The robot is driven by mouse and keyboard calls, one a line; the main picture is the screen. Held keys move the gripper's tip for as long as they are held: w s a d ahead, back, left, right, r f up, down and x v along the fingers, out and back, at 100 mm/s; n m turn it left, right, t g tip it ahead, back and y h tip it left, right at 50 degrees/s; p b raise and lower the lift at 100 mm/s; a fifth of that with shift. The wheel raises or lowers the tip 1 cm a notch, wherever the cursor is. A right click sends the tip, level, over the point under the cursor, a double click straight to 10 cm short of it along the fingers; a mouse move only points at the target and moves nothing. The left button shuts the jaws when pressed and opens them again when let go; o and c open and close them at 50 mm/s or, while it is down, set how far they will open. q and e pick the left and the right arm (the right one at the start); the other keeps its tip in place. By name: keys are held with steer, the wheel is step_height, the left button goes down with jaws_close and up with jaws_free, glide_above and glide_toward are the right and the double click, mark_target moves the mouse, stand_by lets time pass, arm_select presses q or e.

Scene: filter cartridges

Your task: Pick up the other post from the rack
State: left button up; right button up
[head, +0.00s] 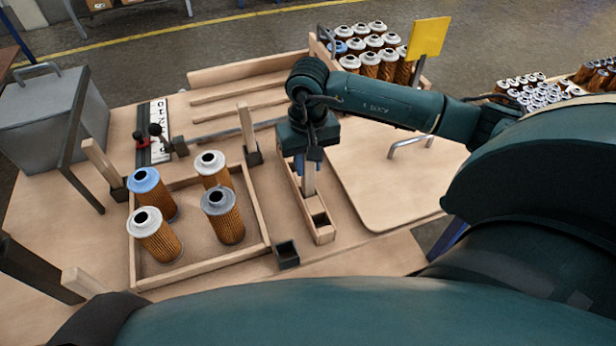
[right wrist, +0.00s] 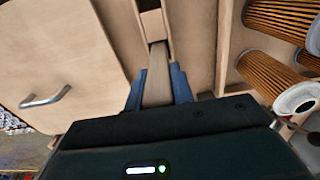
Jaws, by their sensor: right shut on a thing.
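My right gripper (head: 307,166) points down over the narrow wooden rack (head: 326,237). Its blue fingers are shut on a pale wooden post (head: 309,183). In the right wrist view the post (right wrist: 157,78) sits between the two fingers (right wrist: 157,88), in line with the rack (right wrist: 154,22). The post's lower end is at the rack; I cannot tell whether it is still inside its slot. The near slot of the rack is empty. Other posts stand in dark sockets beside the tray, one at its back right (head: 246,130) and one at its back left (head: 101,163). My left gripper is not in view.
A wooden tray (head: 262,218) holds several filter cartridges (head: 222,215). An empty dark socket (head: 287,254) lies near the tray's front right corner. A board with a handle (head: 395,185) lies right of the rack. A grey box (head: 45,115) stands at left, and a crate of cartridges behind.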

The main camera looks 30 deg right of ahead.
jaws_close()
steer(key=shift+r, duration=0.1)
